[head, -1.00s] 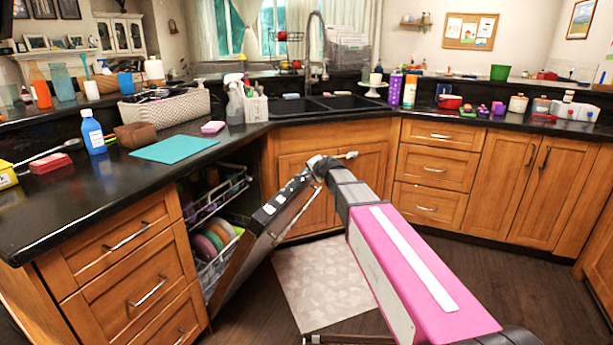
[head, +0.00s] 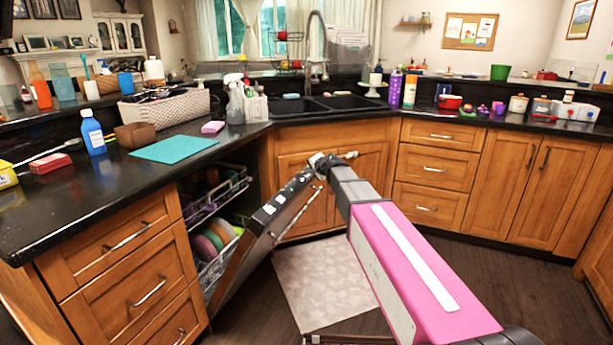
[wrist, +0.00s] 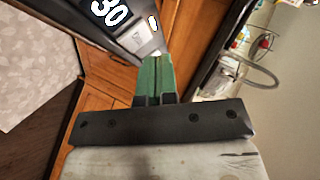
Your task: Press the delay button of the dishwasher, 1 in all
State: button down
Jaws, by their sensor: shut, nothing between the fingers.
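The dishwasher door (head: 246,253) hangs partly open at the left. Its control panel (head: 283,200), with small buttons and lights, runs along the door's top edge. My gripper (wrist: 156,60) has green fingers, closed together and empty. In the head view its fingers cannot be made out beside the wrist at the panel's far end. A small pale light or button (wrist: 153,22) lies just beyond the fingertips. I cannot tell which button is delay, or whether the fingertips touch the panel.
Dish racks (head: 215,195) with plates show inside the dishwasher. Wooden cabinets (head: 310,190) and the double sink (head: 320,105) stand behind my wrist. A pale mat (head: 322,282) lies on the floor. The dark counter (head: 60,215) borders the left.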

jog(key=shift+r, duration=0.15)
jog(key=shift+s+d+r, duration=0.15)
jog(key=shift+d+r, duration=0.2)
jog(key=shift+r, duration=0.35)
jog(key=shift+s+d+r, duration=0.1)
jog(key=shift+d+r, duration=0.3)
jog(key=shift+r, duration=0.3)
jog(key=shift+s+d+r, duration=0.15)
jog(key=shift+d+r, duration=0.2)
jog(key=shift+r, duration=0.35)
